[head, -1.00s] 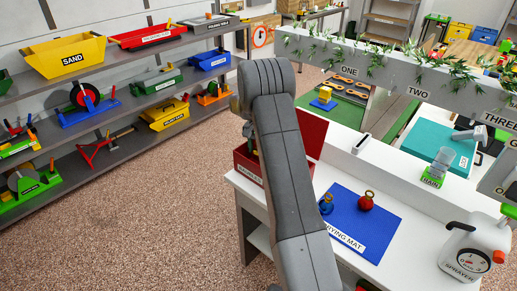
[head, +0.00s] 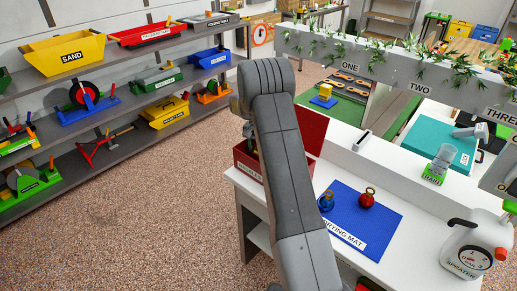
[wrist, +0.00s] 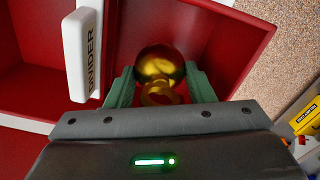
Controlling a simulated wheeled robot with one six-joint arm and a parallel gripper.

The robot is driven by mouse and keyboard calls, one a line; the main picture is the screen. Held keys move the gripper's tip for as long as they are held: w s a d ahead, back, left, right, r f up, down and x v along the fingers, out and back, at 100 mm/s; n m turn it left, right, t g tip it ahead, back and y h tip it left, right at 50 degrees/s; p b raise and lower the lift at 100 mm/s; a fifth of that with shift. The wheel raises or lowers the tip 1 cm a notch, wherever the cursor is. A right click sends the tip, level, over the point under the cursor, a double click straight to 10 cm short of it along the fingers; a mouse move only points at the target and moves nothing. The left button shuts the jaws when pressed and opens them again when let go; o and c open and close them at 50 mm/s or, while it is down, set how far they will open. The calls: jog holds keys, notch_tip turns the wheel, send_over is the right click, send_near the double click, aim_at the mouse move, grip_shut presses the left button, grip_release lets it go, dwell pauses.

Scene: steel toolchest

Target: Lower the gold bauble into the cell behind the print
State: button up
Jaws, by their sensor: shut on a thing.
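In the wrist view the shiny gold bauble (wrist: 160,62) with its gold loop sits between the two green fingers of my gripper (wrist: 160,88), which is shut on it. The bauble shows against a red-walled cell of the red box (wrist: 232,35). I cannot tell how deep it is in the cell. A white divider (wrist: 82,60) printed DIVIDER lies left of the bauble, with another red cell beyond it. In the head view the red box (head: 243,163) stands on the white table with its red lid (head: 312,132) raised. My arm hides the gripper and bauble there.
A blue drying mat (head: 385,215) with a blue bauble (head: 326,201) and a red bauble (head: 367,199) lies right of my arm. A white sprayer (head: 470,243) and a clear cup on a green base (head: 438,163) stand farther right. Shelves line the left wall.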

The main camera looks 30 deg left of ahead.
jog(key=shift+f+b, duration=0.85)
jog(key=shift+f, duration=0.5)
dwell(0.4)
jog(key=o, duration=0.8)
jog(key=shift+c, duration=0.2)
notch_tip(320, 180, up, 14)
jog(key=shift+f+b, duration=0.1)
jog(key=shift+b, duration=0.7)
notch_tip(320, 180, down, 14)
jog(key=shift+r+p, duration=0.1)
jog(key=shift+p, duration=0.75)
jog(key=shift+r, duration=0.3)
